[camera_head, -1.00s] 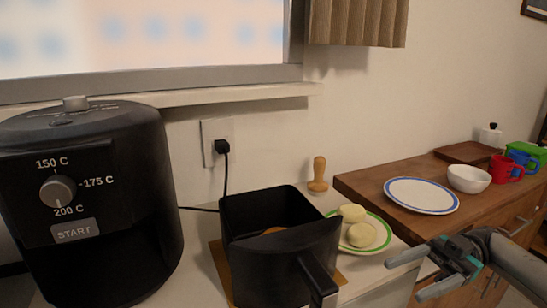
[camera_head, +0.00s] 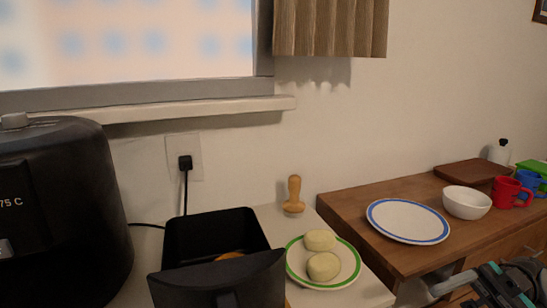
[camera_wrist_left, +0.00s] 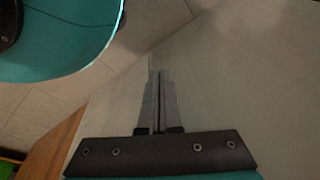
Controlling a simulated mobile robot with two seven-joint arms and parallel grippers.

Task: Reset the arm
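My right gripper (camera_head: 450,298) is at the lower right corner of the head view, in front of the wooden cabinet and partly cut off by the bottom edge. One grey finger shows clearly and part of the other shows at the edge; they are apart with nothing seen between them. My left gripper (camera_wrist_left: 158,105) shows in the left wrist view with its two fingers together and nothing held. It is over a pale, plain surface. My left gripper is not in the head view.
A black air fryer (camera_head: 60,215) stands at left, with its black basket (camera_head: 215,285) on the counter. A green-rimmed plate (camera_head: 345,278) holds two pale patties. A blue-rimmed plate (camera_head: 408,222), white bowl (camera_head: 467,202) and red mug (camera_head: 510,192) stand on the wooden cabinet (camera_head: 345,210).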

